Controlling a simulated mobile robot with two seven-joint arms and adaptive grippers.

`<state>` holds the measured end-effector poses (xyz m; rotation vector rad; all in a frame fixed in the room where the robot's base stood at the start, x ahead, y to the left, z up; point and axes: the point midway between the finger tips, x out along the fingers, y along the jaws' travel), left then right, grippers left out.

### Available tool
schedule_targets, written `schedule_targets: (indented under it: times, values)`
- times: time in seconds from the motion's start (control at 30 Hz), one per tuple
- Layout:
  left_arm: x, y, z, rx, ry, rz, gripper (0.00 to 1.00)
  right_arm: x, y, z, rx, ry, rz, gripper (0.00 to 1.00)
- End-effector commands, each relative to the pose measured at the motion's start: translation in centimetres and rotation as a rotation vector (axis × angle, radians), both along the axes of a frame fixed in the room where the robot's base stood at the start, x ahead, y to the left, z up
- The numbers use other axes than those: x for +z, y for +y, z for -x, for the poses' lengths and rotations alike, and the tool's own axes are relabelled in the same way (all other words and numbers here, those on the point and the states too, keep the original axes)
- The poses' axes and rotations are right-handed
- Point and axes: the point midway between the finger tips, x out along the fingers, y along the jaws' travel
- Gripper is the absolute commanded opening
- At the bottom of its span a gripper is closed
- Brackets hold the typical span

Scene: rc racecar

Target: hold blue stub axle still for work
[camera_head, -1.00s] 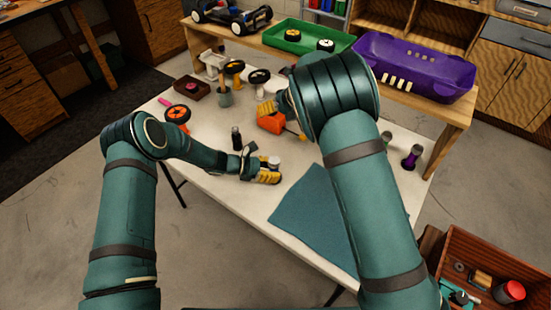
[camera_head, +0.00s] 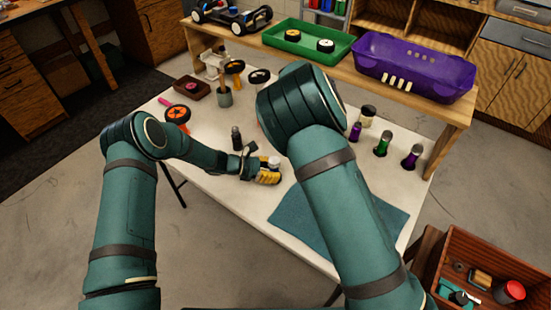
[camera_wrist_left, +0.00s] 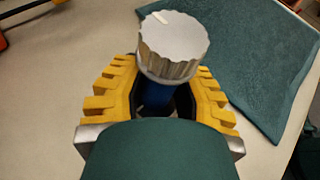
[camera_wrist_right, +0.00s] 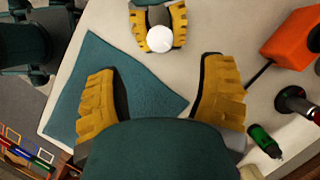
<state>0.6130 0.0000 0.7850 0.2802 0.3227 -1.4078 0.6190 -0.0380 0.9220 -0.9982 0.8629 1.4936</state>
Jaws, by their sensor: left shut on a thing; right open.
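My left gripper (camera_wrist_left: 157,90) is shut on the blue stub axle (camera_wrist_left: 156,96), which stands between its yellow pads with a silver ridged cap (camera_wrist_left: 173,42) on top. Most of the blue part is hidden by the cap and pads. In the head view the left gripper (camera_head: 266,175) is low at the table's middle, left of the teal mat. My right gripper (camera_wrist_right: 158,92) is open and empty in the right wrist view, with its fingers wide apart over the mat's edge and bare table. The left gripper and the round cap (camera_wrist_right: 160,38) appear ahead of it. My right arm hides the right gripper in the head view.
The teal mat (camera_head: 300,212) covers the table's front right. An orange tool (camera_wrist_right: 290,42) lies right of the right gripper. A green-and-black shock (camera_head: 382,143) and purple ones stand at the right. A black bottle (camera_head: 236,138) stands close behind the left gripper.

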Motion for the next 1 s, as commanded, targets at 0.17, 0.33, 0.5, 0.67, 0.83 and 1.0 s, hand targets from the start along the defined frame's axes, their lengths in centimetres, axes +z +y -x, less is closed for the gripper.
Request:
schedule_targets:
  times: [0.17,0.33,0.5,0.67,0.83,1.0]
  values:
    - [-0.2,0.0,0.1,0.0,0.003,-0.003,0.0,-3.5,1.4,0.3,0.001,0.003,0.001,0.69]
    - [-0.2,0.0,0.1,0.0,0.003,-0.003,0.0,-6.0,2.4,0.4,0.0,0.001,0.001,0.69]
    - [-0.2,0.0,0.1,0.0,0.003,-0.003,0.0,-7.4,3.0,0.4,-0.002,0.0,0.0,0.69]
    - [-0.2,0.1,0.1,0.0,0.003,-0.003,0.0,-7.9,3.2,0.5,-0.003,-0.001,0.0,0.69]
    - [-0.2,0.1,0.1,0.0,0.003,-0.003,0.0,-7.9,3.2,0.4,-0.003,-0.001,-0.001,0.69]
    - [-0.2,0.1,0.1,0.0,0.003,-0.003,0.0,-7.8,3.2,0.4,-0.003,-0.001,-0.001,0.32]
